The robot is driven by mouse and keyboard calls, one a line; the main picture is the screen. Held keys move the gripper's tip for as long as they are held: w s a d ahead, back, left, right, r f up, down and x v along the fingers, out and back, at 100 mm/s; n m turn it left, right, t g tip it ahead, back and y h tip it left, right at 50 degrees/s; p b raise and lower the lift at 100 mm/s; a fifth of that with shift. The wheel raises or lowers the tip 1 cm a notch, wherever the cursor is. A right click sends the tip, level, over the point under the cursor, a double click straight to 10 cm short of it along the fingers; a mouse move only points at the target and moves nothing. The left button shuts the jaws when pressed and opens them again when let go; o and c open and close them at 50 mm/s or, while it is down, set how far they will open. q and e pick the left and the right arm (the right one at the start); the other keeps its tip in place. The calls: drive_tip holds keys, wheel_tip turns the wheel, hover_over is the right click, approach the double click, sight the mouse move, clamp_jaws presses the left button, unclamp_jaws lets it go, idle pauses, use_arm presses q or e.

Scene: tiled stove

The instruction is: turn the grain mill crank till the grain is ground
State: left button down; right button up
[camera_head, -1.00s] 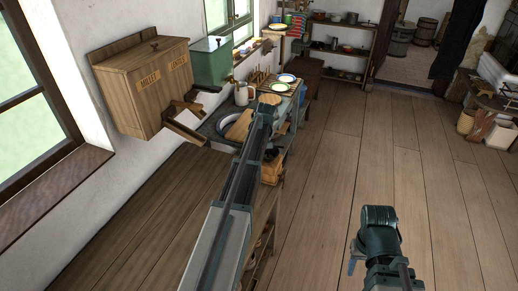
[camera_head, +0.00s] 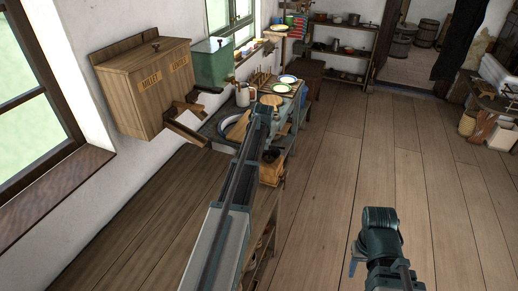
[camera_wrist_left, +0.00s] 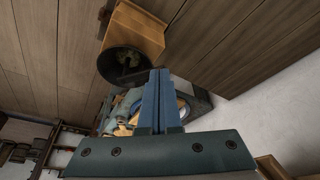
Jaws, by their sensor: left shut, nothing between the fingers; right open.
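The grain mill (camera_head: 271,168) is a small wooden box with a dark bowl-like top, beside the bench in the head view. My left forearm partly covers it there. In the left wrist view the mill's wooden body (camera_wrist_left: 136,33) and round dark hopper (camera_wrist_left: 120,66) are upper left of my left gripper (camera_wrist_left: 160,74). I cannot make out the crank clearly. My right gripper (camera_head: 355,265) is low over the floor, well right of the mill, and mostly hidden by its wrist.
The bench holds plates (camera_head: 286,79), a round board (camera_head: 271,100) and a mug (camera_head: 242,94). The plank floor (camera_head: 400,150) to the right is clear.

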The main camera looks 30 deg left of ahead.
use_arm(q)
drive_tip(key=a+m, duration=0.1)
drive_tip(key=w+a+m+h, duration=0.1)
drive_tip(key=m, duration=0.1)
drive_tip(key=w+a+m+t, duration=0.1)
drive_tip(key=a+m, duration=0.1)
idle(0.4)
drive_tip(key=shift+r, duration=0.1)
idle(0.7)
